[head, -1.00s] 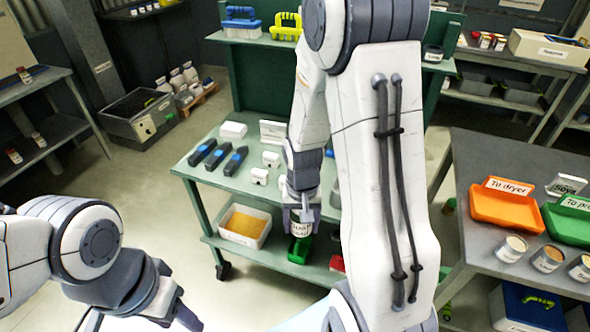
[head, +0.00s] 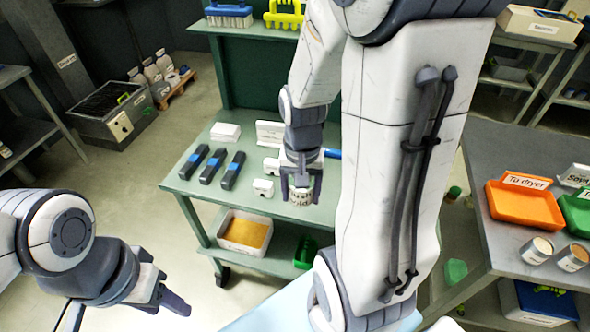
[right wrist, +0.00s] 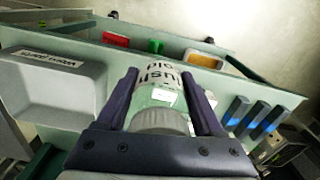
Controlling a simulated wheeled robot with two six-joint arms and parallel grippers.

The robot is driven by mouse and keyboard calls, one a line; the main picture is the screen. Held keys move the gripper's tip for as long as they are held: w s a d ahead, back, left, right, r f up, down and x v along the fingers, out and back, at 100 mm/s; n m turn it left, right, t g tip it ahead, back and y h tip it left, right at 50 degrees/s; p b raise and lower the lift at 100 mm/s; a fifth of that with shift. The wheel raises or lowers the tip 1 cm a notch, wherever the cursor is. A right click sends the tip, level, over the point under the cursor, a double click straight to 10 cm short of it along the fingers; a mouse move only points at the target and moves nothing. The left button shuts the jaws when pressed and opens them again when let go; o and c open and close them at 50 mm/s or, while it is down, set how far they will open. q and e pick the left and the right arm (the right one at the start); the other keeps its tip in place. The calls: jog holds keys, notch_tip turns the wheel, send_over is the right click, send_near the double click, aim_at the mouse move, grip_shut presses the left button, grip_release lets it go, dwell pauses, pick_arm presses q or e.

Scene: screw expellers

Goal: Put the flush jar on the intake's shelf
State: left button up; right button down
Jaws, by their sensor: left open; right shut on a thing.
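The flush jar (head: 299,197) is a pale jar with a printed label. My right gripper (head: 301,183) is shut on it near the front edge of the green bench (head: 180,182). In the right wrist view the jar (right wrist: 160,95) sits between the two dark fingers, and part of its label shows. Whether the jar touches the bench is unclear. My left gripper (head: 178,300) is open and empty at the lower left, away from the bench. I cannot make out which surface is the intake's shelf. My right arm hides the right part of the bench.
Several dark blue-banded tools (head: 213,165) and small white blocks lie on the bench. A bin of yellow grain (head: 245,232) and a green container (head: 306,252) are on its lower shelf. An orange tray (head: 525,205) is on the grey table at right. A grey machine (head: 110,118) stands at back left.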

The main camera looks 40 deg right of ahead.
jog(key=w+d+f, duration=0.2)
jog(key=d, duration=0.1)
jog(key=w+d+f, duration=0.1)
jog(key=d+f, duration=0.1)
jog(key=d, duration=0.1)
jog(key=w+d+f, duration=0.2)
jog(key=d, duration=0.1)
jog(key=shift+w+d+f+p, duration=0.3)
jog(key=shift+w+d+f, duration=0.05)
jog(key=shift+f, duration=2.05)
jog(key=shift+f, duration=0.15)
jog(key=shift+c, duration=1.9)
grip_release()
jog(key=shift+o, duration=0.4)
